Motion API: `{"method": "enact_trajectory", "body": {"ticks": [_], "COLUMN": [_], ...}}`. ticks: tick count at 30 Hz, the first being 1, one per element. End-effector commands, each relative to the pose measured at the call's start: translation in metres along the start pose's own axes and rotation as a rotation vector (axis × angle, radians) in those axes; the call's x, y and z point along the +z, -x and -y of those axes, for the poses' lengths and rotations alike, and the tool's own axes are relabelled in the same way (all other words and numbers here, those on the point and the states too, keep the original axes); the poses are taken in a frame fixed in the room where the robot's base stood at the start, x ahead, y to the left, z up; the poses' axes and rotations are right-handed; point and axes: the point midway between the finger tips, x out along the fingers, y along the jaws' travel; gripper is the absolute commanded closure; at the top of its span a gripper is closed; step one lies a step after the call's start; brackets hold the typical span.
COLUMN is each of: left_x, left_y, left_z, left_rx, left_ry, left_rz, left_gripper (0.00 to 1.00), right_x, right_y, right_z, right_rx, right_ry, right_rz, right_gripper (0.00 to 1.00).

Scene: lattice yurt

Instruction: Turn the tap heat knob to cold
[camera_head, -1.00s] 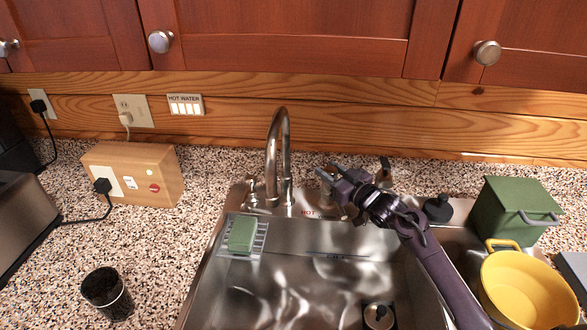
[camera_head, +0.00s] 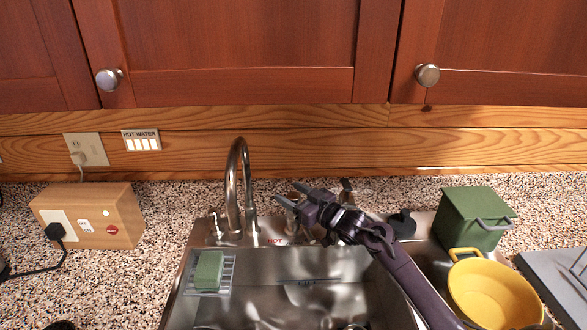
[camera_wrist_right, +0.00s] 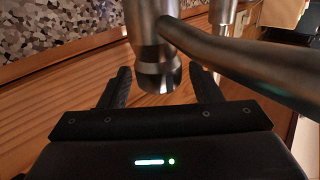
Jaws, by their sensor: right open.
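The chrome tap (camera_head: 232,190) with its arched spout stands at the back of the sink. Red HOT lettering (camera_head: 277,241) is on the sink deck, right of the spout. A metal handle (camera_head: 347,190) shows behind my right gripper (camera_head: 287,194). Other fittings there are partly hidden by the gripper, so I cannot tell surely which is the heat knob. The right gripper is open. In the right wrist view, a metal fitting (camera_wrist_right: 158,60) with a bar running right shows in front of the gap between its fingers; contact is not clear. My left gripper is not in view.
The steel sink (camera_head: 300,297) holds a green sponge (camera_head: 209,269) on a rack at left. A green box (camera_head: 474,217) and a yellow pot (camera_head: 490,295) stand at right. A wooden socket box (camera_head: 110,215) is at left. Cabinets (camera_head: 240,45) hang above.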

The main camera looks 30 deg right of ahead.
Motion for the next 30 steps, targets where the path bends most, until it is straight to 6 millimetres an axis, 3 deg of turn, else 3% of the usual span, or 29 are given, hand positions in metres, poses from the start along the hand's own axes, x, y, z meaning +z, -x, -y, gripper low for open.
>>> {"method": "enact_trajectory", "body": {"ticks": [18, 24, 30], "left_x": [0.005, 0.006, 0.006], "left_y": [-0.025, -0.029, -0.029], "left_z": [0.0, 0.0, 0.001], "left_rx": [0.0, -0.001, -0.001], "left_ry": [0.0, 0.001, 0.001], "left_rz": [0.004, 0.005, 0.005], "left_gripper": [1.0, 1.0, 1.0], "right_x": [-0.144, -0.177, -0.189], "right_y": [0.001, 0.001, 0.001], "right_z": [0.0, 0.0, 0.0], "right_rx": [0.0, 0.001, 0.0], "right_ry": [0.006, 0.003, 0.0], "right_rz": [-0.004, 0.0, 0.002], "right_gripper": [0.42, 0.42, 0.42]}}
